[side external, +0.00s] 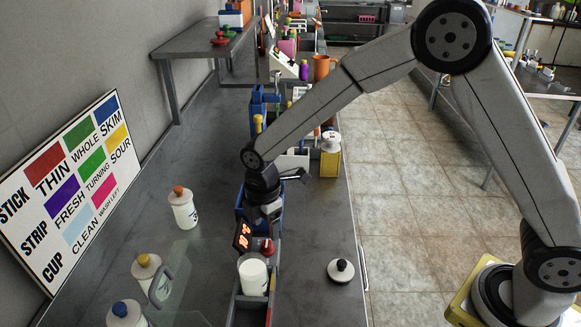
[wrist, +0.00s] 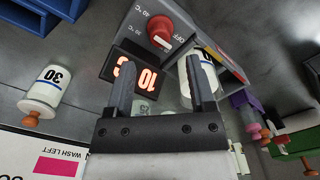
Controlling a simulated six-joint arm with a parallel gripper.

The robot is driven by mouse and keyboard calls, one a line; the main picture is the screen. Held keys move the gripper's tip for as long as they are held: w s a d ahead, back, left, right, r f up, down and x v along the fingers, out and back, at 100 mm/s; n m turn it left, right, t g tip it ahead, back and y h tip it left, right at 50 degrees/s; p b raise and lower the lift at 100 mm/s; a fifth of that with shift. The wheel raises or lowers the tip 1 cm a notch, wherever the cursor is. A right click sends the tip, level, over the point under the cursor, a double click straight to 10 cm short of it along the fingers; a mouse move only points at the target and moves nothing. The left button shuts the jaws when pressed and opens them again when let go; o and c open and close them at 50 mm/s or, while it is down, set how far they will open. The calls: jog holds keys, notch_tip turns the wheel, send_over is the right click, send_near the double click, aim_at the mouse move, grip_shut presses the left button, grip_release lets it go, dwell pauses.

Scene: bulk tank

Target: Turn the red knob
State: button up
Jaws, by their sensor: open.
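The red knob (wrist: 160,31) shows at the top of the wrist view on a grey panel marked OFF and 40 °C, with a white mark on its face. In the side view the red knob (side external: 267,248) sits beside a lit display (side external: 243,237). My gripper (wrist: 160,63) is open and empty. Its fingertips point toward the panel, and the knob lies beyond them, apart from both fingers. In the side view my gripper (side external: 268,220) hangs close to the knob; its fingertips are hard to make out there. The red-lit display (wrist: 138,78) is partly hidden behind a finger.
A white jar (side external: 253,277) stands just in front of the knob. Bottles (side external: 184,208) and a clear panel (side external: 180,282) are at the left. The bench between is clear.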

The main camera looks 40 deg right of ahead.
aim_at(267, 243)
jog(key=shift+f, duration=2.7)
grip_shut()
